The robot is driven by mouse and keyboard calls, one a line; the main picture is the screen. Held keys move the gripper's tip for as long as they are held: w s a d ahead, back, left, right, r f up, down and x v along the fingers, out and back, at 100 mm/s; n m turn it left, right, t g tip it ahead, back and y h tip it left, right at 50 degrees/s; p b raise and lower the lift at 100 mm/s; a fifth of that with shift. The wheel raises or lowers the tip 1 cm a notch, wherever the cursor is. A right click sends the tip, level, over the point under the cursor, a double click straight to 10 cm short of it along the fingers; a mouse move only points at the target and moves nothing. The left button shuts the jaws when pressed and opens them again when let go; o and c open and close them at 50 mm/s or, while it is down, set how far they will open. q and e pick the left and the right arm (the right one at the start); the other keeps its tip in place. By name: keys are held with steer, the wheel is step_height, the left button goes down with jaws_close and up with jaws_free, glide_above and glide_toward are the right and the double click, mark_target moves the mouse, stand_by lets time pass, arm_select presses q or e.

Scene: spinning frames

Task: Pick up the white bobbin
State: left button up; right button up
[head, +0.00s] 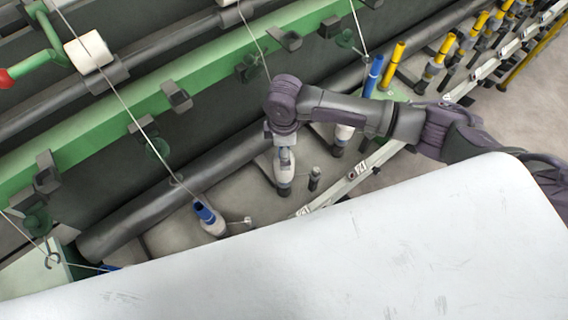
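A white bobbin (284,177) stands on a spindle in the middle of the machine's lower row. My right arm comes in from the right, and its gripper (281,140) points down right over this bobbin's top. The fingers are small and partly hidden by the wrist, so I cannot tell whether they are open or touch the bobbin. Another white bobbin (214,226) with a blue top leans to the left of it. A further white bobbin (344,133) is partly hidden behind my forearm. My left gripper is not in view.
A bare dark spindle (314,180) stands just right of the middle bobbin. A green rail (215,93) and a dark roller (175,190) run behind. Thin threads cross down to the bobbins. Several yellow tubes (438,55) stand at upper right. A pale flat surface (330,275) fills the foreground.

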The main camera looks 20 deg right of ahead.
steer(key=shift+w+f+p, duration=0.2)
steer(key=shift+f+p, duration=0.75)
steer(key=shift+f, duration=1.95)
steer(key=shift+r, duration=0.1)
jaws_close()
